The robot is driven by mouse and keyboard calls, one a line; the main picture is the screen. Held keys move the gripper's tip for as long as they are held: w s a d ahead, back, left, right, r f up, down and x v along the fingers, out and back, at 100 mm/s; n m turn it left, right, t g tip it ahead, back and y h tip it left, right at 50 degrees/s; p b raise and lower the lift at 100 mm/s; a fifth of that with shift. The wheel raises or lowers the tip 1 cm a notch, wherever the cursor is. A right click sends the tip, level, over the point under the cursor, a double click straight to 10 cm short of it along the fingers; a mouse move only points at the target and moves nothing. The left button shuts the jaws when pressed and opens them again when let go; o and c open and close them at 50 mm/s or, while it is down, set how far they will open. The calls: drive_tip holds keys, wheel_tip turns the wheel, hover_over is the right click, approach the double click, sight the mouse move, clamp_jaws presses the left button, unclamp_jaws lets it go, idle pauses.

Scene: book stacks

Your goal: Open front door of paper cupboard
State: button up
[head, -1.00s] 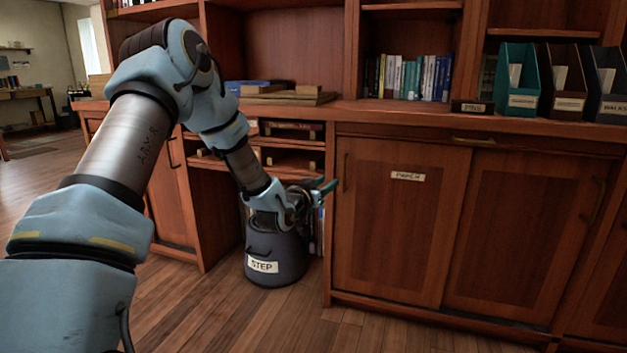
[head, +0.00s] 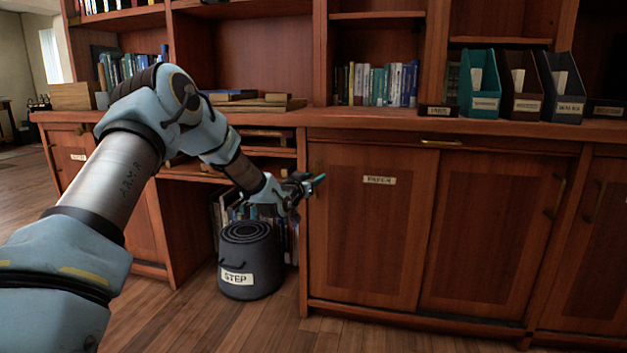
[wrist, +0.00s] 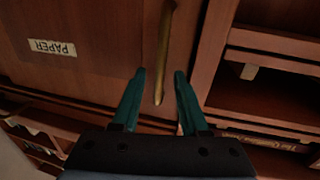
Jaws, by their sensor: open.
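The paper cupboard's front door (head: 368,230) is a reddish wooden panel with a PAPER label (head: 379,181). It looks closed. Its brass handle (wrist: 165,45) is a long bar near the door edge. In the head view the handle (head: 317,182) is at the door's left edge, partly behind my gripper. My gripper (head: 317,181) is at that edge. In the wrist view my gripper (wrist: 159,74) is open, with one teal finger on each side of the handle's end. The fingers look apart from the handle; the exact depth gap cannot be told.
A dark STEP stool (head: 249,262) stands on the floor left of the cupboard, below my forearm. An open shelf bay is beside it. The counter above holds teal, brown and dark file boxes (head: 480,85). The floor in front of the door is clear.

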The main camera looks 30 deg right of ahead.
clamp_jaws()
idle(1.4)
